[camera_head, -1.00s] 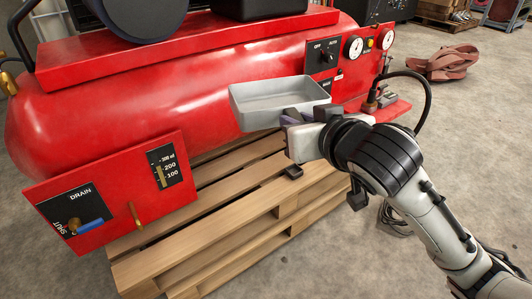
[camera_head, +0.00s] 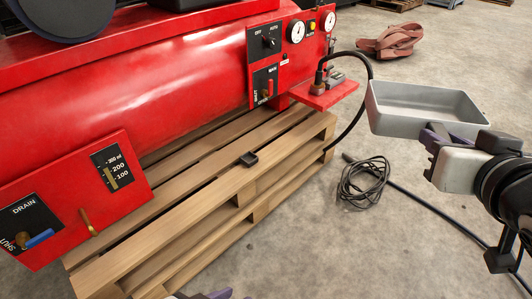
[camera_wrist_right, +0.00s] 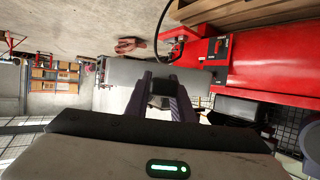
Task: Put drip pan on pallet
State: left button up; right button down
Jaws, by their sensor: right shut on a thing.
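The drip pan (camera_head: 425,105) is a shallow grey rectangular tray, held in the air at the right of the head view, off the pallet's right side. My right gripper (camera_head: 437,138) is shut on its near wall. In the right wrist view the pan (camera_wrist_right: 122,72) shows beyond the purple fingers (camera_wrist_right: 161,98). The wooden pallet (camera_head: 215,192) lies on the floor under the red compressor, with bare slats along its near side. A small part of my left gripper (camera_head: 212,295) shows at the bottom edge; its jaws are mostly cut off.
The red compressor tank (camera_head: 150,85) covers the pallet's far side, with a drain panel (camera_head: 75,200) jutting over the near left slats. A coiled black cable (camera_head: 362,182) and a hose (camera_head: 366,90) lie between pallet and pan.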

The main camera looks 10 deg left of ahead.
aim_at(117, 264)
jog(key=z, duration=1.9)
jog(key=k, duration=1.7)
jog(key=u, duration=2.5)
jog(key=i, duration=0.5)
